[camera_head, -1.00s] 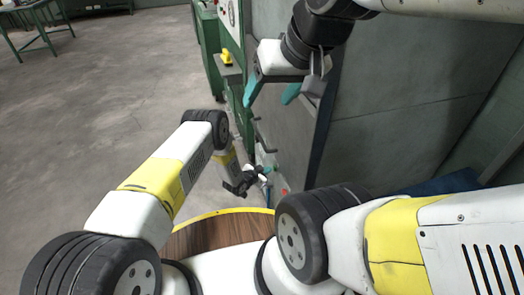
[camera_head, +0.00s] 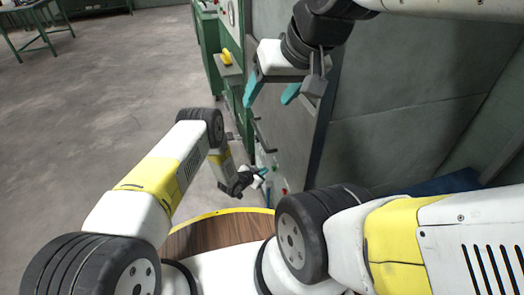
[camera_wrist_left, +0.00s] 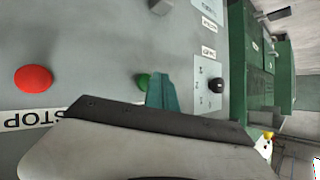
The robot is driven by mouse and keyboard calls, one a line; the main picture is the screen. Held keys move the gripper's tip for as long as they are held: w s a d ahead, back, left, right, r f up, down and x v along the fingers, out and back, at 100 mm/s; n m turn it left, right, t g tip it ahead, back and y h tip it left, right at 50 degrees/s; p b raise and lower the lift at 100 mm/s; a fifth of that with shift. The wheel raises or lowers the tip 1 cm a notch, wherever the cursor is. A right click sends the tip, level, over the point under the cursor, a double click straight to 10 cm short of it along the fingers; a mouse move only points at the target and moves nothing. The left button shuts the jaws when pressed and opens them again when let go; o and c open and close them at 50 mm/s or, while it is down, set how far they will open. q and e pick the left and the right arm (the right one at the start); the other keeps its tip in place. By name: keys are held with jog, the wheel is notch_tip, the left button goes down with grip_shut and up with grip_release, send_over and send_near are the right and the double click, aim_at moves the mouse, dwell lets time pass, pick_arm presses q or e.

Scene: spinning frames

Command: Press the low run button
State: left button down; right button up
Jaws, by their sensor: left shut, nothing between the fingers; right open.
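The grey machine panel (camera_wrist_left: 90,40) fills much of the left wrist view. A green button (camera_wrist_left: 143,81) on it, taken as the low run button, is partly hidden by the teal fingertips of my left gripper (camera_wrist_left: 163,93). The fingers are together and empty, right beside the button in the picture; whether they touch it I cannot tell. In the head view my left gripper (camera_head: 263,172) is small and low, near the machine's face. My right gripper (camera_head: 270,95) is open and empty higher up, in front of the machine.
A red button (camera_wrist_left: 33,78) with a STOP label sits left of the green one. A black knob (camera_wrist_left: 216,86) is on the right, and a grey knob (camera_wrist_left: 160,6) at the top edge. A yellow item (camera_head: 226,57) is on a ledge. Open floor (camera_head: 100,110) lies left.

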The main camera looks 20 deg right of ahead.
pick_arm(q)
jog(key=a, duration=0.5)
jog(key=shift+s, duration=0.1)
dwell(0.3)
dwell(0.6)
